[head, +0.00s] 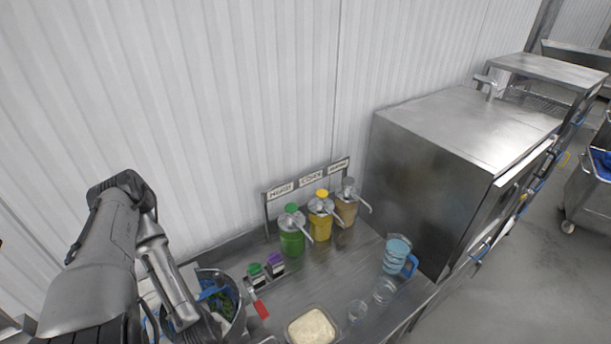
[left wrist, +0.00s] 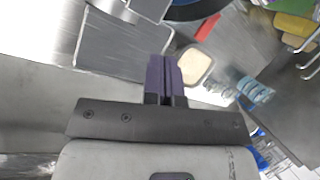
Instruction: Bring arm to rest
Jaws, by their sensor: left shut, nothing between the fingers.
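My left arm (head: 95,270) comes in from the left in the head view and bends down over the left end of the steel counter. Its fingertips are hidden there behind the arm and the frame edge. In the left wrist view my left gripper (left wrist: 164,75) has its purple fingers shut together with nothing between them. It points over the counter, and the container of rice (left wrist: 196,66) shows beyond and to the right of the fingertips. The rice container (head: 312,328) also shows at the bottom of the head view. My right gripper is in neither view.
Green, yellow and tan pump bottles (head: 321,218) stand along the wall. A pot (head: 235,308) sits beside my left arm, near a red-handled tool (head: 260,308). A blue measuring jug (head: 397,256) stands at right, beside a large steel cabinet (head: 440,165).

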